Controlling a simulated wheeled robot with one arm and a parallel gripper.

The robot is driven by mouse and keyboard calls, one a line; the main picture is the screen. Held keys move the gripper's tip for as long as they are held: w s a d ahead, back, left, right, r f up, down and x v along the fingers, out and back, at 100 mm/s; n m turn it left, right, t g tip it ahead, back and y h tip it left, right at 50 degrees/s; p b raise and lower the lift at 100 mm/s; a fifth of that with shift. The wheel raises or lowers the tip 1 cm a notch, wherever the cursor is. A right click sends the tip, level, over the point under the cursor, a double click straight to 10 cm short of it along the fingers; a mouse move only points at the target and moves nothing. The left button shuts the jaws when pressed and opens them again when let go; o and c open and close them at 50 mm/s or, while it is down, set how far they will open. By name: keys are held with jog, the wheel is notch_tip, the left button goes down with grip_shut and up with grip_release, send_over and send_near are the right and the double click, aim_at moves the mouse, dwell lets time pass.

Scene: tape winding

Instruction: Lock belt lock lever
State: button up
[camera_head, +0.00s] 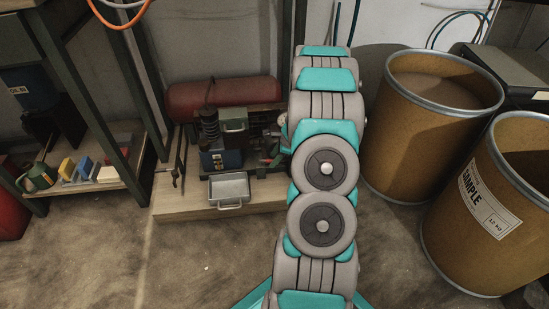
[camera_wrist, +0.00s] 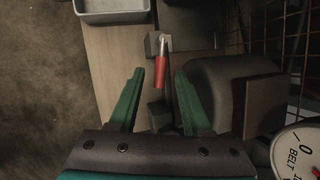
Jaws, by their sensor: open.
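The belt lock lever has a red grip (camera_wrist: 161,68) and a short metal shaft. It rises from a small grey block (camera_wrist: 153,45) on the machine in the wrist view. My gripper (camera_wrist: 159,72) is open, with its two green fingers on either side of the red grip in the picture. A gap shows between the grip and each finger, and I cannot tell how far the fingertips are from it in depth. In the head view my arm hides the gripper; a small red part (camera_head: 273,160) beside the arm may be the lever.
A dial marked BELT (camera_wrist: 300,160) and dark wire mesh lie on the right in the wrist view. A grey metal tray (camera_head: 229,188) sits at the machine's front. A red tank (camera_head: 222,95) lies behind. Brown drums (camera_head: 418,135) stand right of my arm. Floor at front left is clear.

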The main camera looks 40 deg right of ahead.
grip_shut()
dwell(0.5)
jog(key=shift+w+r+n+p, duration=0.15)
jog(key=shift+r+n+p, duration=0.2)
jog(key=shift+p, duration=0.45)
jog(key=shift+w+d+f+n+y+p, duration=0.15)
jog(key=shift+d+n+y+p, duration=0.1)
jog(key=shift+n+p, duration=0.3)
jog(key=shift+w+d+f+n+y+p, duration=0.15)
jog(key=shift+n+y+p, duration=0.1)
jog(key=shift+n+p, duration=0.2)
grip_release()
jog(key=shift+a+f+m+b, duration=0.1)
jog(key=shift+f+m+b, duration=0.05)
jog(key=shift+m+b, duration=0.15)
